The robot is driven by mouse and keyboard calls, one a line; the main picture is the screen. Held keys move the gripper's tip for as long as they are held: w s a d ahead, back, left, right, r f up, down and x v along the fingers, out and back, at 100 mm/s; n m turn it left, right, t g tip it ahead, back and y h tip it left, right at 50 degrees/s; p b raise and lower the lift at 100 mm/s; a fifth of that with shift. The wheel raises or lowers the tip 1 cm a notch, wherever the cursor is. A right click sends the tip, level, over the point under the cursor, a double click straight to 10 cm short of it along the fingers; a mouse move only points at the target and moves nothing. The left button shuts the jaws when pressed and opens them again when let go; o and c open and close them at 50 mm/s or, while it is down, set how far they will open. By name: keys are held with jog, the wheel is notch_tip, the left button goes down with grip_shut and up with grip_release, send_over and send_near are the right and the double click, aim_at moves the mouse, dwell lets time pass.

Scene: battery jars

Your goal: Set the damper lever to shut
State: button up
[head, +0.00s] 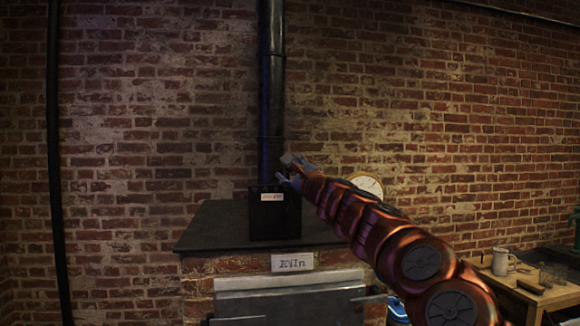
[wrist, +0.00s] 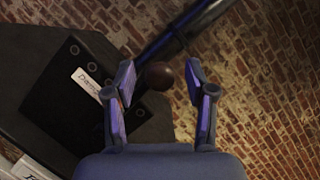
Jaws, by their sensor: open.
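The damper box (head: 262,222) is black with a pale label and stands on the kiln top at the foot of the dark flue pipe (head: 271,90). It also shows tilted in the wrist view (wrist: 62,100), its label partly readable. A dark brown ball knob (wrist: 160,76), apparently the end of the damper lever, lies between my fingers in the wrist view. Whether the fingers touch it I cannot tell. The lever's rod is mostly hidden. My gripper (head: 286,171) is open, just above and right of the box in the head view; both fingers show in the wrist view (wrist: 160,67).
The brick kiln has a dark top slab (head: 205,232) and a "Kiln" sign (head: 292,262). A round dial (head: 367,185) is behind my arm. A wooden table (head: 535,295) with a mug (head: 503,261) stands at right. A brick wall closes the back.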

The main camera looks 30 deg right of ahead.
jog(key=shift+w+r, duration=0.1)
jog(key=shift+w, duration=0.1)
grip_shut()
dwell(0.5)
